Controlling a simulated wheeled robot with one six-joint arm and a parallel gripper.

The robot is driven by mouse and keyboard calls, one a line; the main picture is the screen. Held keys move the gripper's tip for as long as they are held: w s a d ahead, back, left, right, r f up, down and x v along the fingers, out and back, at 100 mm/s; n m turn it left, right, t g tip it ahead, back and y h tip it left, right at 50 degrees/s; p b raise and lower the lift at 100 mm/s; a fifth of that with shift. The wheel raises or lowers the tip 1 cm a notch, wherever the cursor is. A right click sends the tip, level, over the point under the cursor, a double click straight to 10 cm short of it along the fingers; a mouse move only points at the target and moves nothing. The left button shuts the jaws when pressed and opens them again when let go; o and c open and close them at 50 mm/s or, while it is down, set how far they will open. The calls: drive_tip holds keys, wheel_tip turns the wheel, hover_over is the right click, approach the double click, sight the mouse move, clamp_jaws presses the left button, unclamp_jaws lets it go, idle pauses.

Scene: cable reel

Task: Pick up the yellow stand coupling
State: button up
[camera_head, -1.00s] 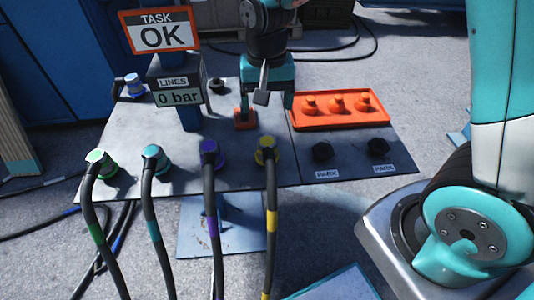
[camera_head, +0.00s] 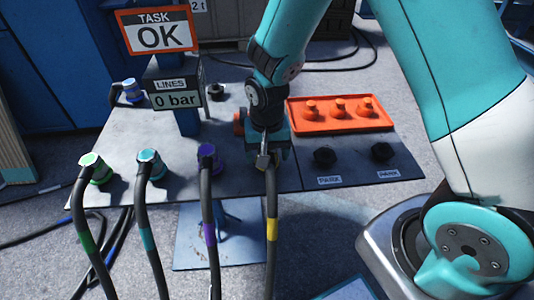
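The yellow stand coupling sits at the front edge of the grey panel, at the top of the black hose with a yellow band (camera_head: 272,229). The coupling itself is almost wholly hidden behind my gripper (camera_head: 265,158). My gripper is down at the coupling, pointing downward. Its fingers are seen from behind and overlap the coupling, so I cannot tell whether they are around it or touching it, or whether they are closed. The purple coupling (camera_head: 207,157) stands just left of my gripper, apart from it.
Teal (camera_head: 150,163) and green (camera_head: 95,168) couplings with hoses stand further left. Two black park ports (camera_head: 324,157) are on the right. An orange tray (camera_head: 340,122) with orange caps lies behind them. A sign post (camera_head: 176,85) reads TASK OK, LINES 0 bar.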

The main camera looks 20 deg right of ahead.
drive_tip(key=c, duration=1.1)
